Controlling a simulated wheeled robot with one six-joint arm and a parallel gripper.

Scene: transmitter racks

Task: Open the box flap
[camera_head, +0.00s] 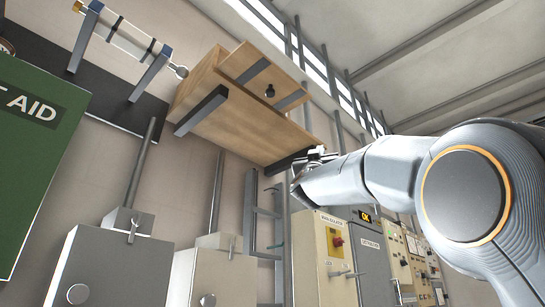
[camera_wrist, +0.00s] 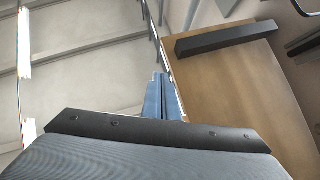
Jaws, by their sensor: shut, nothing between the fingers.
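A light wooden box (camera_head: 231,124) is mounted high on the wall, seen from below, with dark bars along its underside. Its flap (camera_head: 245,65) is a smaller wooden panel at the upper front, with a black knob (camera_head: 269,91). I cannot tell clearly how far the flap stands from the box. My gripper (camera_head: 318,152) is by the box's lower right corner, apart from the knob. In the wrist view my gripper (camera_wrist: 161,92) is shut and empty, pointing up beside the wooden underside (camera_wrist: 235,85). The flap and knob cannot be made out there.
Grey and cream cabinets (camera_head: 322,245) stand below on the right, and grey boxes (camera_head: 110,265) with conduits at lower left. A green first-aid panel (camera_head: 35,150) and a glass tube on brackets (camera_head: 130,40) are on the left wall. Open air lies right of the box.

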